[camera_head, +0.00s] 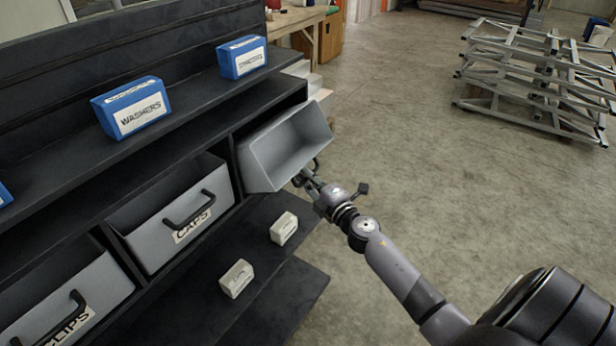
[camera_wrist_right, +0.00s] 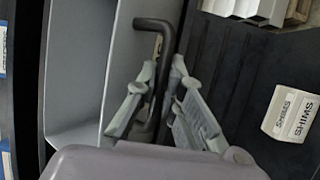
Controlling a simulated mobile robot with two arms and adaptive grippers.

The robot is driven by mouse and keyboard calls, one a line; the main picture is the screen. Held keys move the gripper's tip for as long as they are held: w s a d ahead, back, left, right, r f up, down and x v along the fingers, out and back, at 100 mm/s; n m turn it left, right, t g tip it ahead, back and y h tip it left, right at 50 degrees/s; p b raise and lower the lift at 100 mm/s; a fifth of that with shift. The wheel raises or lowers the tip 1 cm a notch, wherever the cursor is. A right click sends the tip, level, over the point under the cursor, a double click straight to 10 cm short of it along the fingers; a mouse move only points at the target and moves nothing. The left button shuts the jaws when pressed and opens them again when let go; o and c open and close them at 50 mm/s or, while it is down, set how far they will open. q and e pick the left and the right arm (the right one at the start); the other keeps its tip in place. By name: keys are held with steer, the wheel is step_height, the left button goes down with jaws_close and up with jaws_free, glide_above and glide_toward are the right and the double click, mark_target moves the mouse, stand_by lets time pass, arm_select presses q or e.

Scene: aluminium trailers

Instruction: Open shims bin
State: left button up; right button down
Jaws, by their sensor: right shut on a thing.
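The grey bin (camera_head: 285,150) at the right end of the shelf row is tipped outward, its open, empty-looking inside facing up and right. Its front label cannot be read here. In the right wrist view the bin's grey wall (camera_wrist_right: 117,60) fills the left, with its black bent handle (camera_wrist_right: 156,60) beside it. My right gripper (camera_head: 306,178) is at the bin's front, its fingers (camera_wrist_right: 155,105) closed around the handle. My left gripper is not in view.
Bins labelled CAPS (camera_head: 150,240) and CLIPS (camera_head: 75,300) sit shut to the left. Blue boxes, one labelled WASHERS (camera_head: 136,108), stand on the shelf above. Small white boxes (camera_head: 283,228) rest below; one in the wrist view reads SHIMS (camera_wrist_right: 291,114).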

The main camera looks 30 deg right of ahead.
stand_by(0.3)
steer(key=shift+w+r+p, duration=0.15)
steer(key=shift+r+p, duration=0.7)
steer(key=shift+f, duration=0.1)
steer(key=c, duration=2)
jaws_free()
steer(key=shift+o, duration=0.2)
steer(key=shift+s, duration=0.2)
steer(key=s, duration=1.1)
steer(key=shift+s+f, duration=0.15)
steer(key=shift+s, duration=0.2)
